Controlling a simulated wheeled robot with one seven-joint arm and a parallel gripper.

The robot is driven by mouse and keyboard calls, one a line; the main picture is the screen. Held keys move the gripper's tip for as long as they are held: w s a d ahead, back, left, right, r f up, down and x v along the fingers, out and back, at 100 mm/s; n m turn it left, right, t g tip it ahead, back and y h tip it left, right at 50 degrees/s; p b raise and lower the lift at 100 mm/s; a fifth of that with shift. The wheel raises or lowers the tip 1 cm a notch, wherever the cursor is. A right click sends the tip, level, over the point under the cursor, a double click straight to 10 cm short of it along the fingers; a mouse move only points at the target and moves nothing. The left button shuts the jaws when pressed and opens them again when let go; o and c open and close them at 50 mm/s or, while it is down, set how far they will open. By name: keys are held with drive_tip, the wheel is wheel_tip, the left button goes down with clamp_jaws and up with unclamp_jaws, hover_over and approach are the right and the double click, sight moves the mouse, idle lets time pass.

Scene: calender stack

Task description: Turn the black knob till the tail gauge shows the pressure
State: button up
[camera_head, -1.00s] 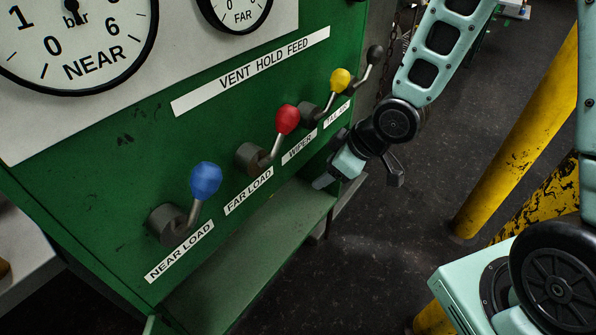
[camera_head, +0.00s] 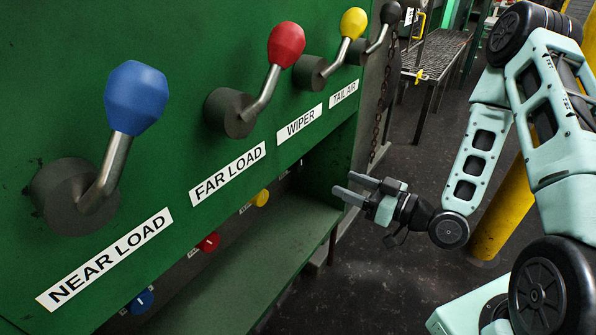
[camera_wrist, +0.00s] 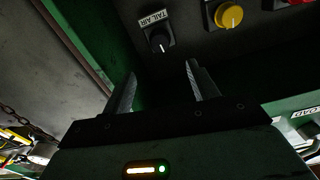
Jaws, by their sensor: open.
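A small black rotary knob (camera_wrist: 160,41) with a pale pointer mark sits under a TAIL AIR label in the wrist view, on a dark panel. My gripper (camera_head: 343,184) is open and empty, pointing left toward that recess at the cabinet's far end. In the wrist view its two fingers (camera_wrist: 160,75) are spread, with the black knob ahead of the gap and apart from them. A black-balled lever (camera_head: 390,13) stands above a TAIL AIR label (camera_head: 344,93). No gauge is in view.
Yellow (camera_head: 354,22), red (camera_head: 286,44) and blue (camera_head: 137,97) levers stick out from the green cabinet. Small yellow (camera_head: 261,198), red (camera_head: 209,242) and blue (camera_head: 141,301) knobs sit in the recess above a green ledge (camera_head: 235,262). A chain (camera_head: 385,85) hangs beyond. A yellow post (camera_head: 505,212) stands right.

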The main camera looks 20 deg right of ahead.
sight(302, 165)
drive_tip(key=b+x, duration=0.8)
drive_tip(key=x, duration=0.6)
drive_tip(key=shift+w+a+f, duration=0.1)
drive_tip(key=shift+w+a, duration=0.05)
drive_tip(key=shift+w, duration=0.05)
drive_tip(key=shift+c, duration=0.3)
drive_tip(key=c, duration=0.9)
drive_tip(key=shift+c, duration=0.2)
